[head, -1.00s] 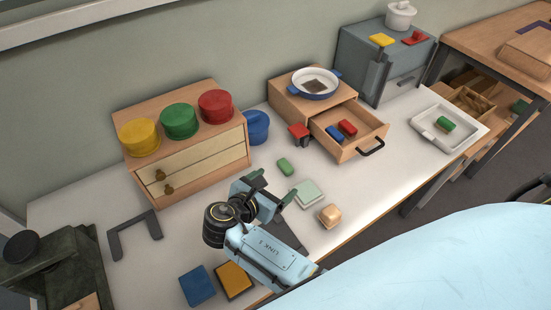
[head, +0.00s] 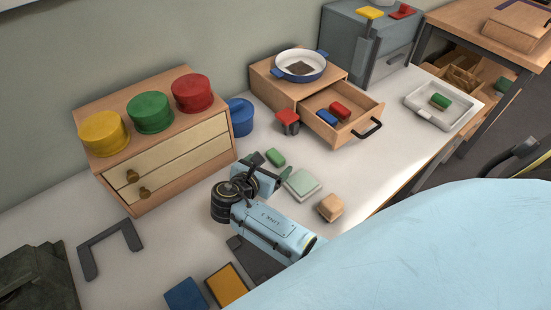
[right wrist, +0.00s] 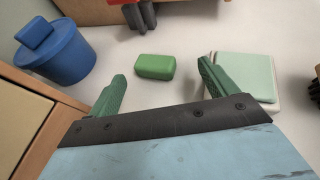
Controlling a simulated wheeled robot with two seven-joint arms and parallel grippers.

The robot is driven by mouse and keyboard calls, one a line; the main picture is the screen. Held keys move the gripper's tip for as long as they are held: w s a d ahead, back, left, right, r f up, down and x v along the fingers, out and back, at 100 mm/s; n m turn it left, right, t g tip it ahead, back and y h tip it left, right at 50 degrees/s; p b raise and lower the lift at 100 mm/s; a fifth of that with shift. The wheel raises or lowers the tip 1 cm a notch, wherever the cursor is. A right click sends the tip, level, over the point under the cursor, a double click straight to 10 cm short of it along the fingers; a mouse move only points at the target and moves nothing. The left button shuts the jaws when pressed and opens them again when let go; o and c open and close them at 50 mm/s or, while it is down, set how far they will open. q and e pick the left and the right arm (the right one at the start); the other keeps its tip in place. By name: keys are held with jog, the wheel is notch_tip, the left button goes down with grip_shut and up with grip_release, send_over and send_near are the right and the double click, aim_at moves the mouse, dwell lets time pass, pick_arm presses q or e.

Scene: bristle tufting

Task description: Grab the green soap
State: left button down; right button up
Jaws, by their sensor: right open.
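A small green block, the green soap (head: 275,157), lies on the white table in front of the blue pot. In the right wrist view the soap (right wrist: 155,67) sits just beyond and between the fingertips, apart from both. My right gripper (head: 270,166) is open and empty, its green fingers pointing at the soap; its spread fingers also show in the right wrist view (right wrist: 162,75). Another green block (head: 440,101) lies in the white tray (head: 421,109) at the right. My left gripper is not in view.
A pale green square pad (head: 302,184) lies close beside the right finger, with a tan block (head: 331,207) beyond it. A red-topped dark object (head: 289,121) stands behind the soap. The wooden cabinet (head: 165,165) is at left, the open drawer (head: 345,124) behind right.

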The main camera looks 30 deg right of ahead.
aim_at(276, 156)
jog(key=x, duration=0.2)
jog(key=b+x, duration=0.1)
jog(key=x, duration=0.2)
jog(key=shift+w+d, duration=0.15)
jog(key=shift+w, duration=0.35)
jog(key=shift+c, duration=0.2)
jog(key=c, duration=1)
